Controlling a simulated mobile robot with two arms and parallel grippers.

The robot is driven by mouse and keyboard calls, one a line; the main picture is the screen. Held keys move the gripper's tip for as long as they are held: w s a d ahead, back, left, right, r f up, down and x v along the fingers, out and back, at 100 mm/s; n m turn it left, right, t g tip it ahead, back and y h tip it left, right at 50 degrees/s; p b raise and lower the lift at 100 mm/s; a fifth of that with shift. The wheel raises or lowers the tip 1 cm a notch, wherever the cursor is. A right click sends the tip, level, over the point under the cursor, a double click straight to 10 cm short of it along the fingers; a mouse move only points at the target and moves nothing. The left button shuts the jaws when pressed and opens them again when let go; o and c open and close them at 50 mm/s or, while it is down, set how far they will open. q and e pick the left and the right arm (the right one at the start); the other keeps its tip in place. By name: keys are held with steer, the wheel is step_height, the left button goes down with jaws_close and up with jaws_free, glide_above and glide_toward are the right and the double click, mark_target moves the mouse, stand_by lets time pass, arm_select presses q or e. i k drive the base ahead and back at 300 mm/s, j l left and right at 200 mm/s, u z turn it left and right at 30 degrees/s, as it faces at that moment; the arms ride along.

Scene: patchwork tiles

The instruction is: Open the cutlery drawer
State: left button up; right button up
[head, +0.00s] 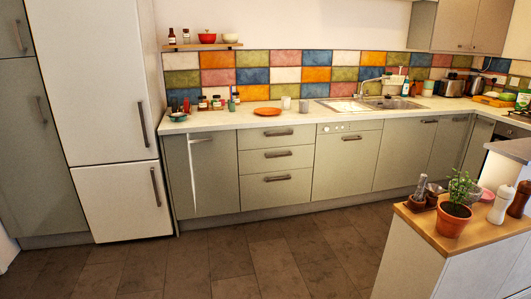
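A stack of three grey-green drawers stands under the counter, left of the middle in the head view. The top drawer (258,138), the middle drawer (257,160) and the bottom drawer (257,190) each have a dark horizontal bar handle. All three fronts look shut and flush. No label shows which one is the cutlery drawer, and their insides are hidden. Neither of my grippers is in view.
Tiled floor (240,262) in front of the drawers is clear. A white fridge (95,80) stands at the left. A dishwasher-like front (345,170) is right of the drawers. A wooden-topped counter (425,222) with a potted plant (453,217) juts in at right.

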mark_target(258, 138)
steer(key=i+z, duration=0.25)
steer(key=i, duration=1.75)
